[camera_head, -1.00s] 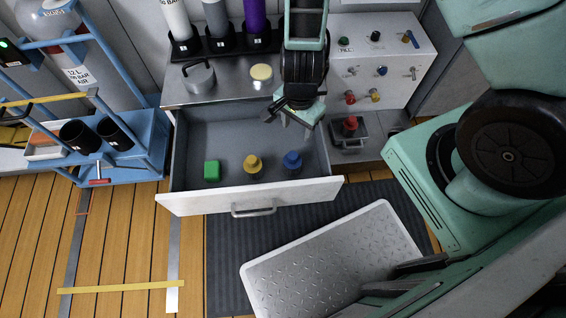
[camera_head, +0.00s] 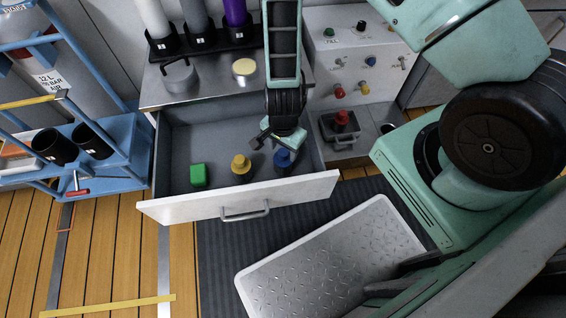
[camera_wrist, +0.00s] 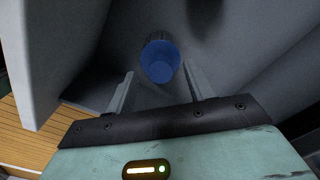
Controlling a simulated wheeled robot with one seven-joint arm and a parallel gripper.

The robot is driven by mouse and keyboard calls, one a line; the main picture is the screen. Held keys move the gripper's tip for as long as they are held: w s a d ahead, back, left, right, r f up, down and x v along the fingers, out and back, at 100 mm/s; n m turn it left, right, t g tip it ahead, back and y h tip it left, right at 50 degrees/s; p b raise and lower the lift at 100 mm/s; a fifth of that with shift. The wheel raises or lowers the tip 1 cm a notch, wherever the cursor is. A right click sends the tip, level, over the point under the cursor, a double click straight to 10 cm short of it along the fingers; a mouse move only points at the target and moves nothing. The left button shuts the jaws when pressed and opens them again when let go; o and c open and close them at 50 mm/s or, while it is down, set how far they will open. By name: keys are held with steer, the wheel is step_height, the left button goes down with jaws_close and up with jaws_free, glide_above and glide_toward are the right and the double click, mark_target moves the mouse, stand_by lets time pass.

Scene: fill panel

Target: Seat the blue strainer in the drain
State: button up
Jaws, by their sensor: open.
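The blue strainer (camera_head: 285,158) stands in the open drawer (camera_head: 190,138), near its front right. In the wrist view it shows as a blue round top on a darker ribbed body (camera_wrist: 160,60). My gripper (camera_head: 277,142) is over the right part of the drawer, close above the strainer and partly hiding it. In the wrist view the open fingers (camera_wrist: 158,72) stand on either side of the strainer's near end, with a gap at each side. A small round spot (camera_head: 387,128) on the low ledge at right may be the drain; I cannot tell.
A yellow piece (camera_head: 241,166) and a green block (camera_head: 199,175) stand left of the strainer. The drawer front (camera_head: 240,198) rises before them. A red-knobbed piece (camera_head: 341,120) sits in a dark tray at right. A panel with knobs (camera_head: 352,60) stands behind.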

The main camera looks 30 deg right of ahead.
mark_target(283, 160)
step_height(283, 160, down, 3)
steer(key=shift+r, duration=0.2)
jaws_close()
steer(key=shift+r, duration=0.1)
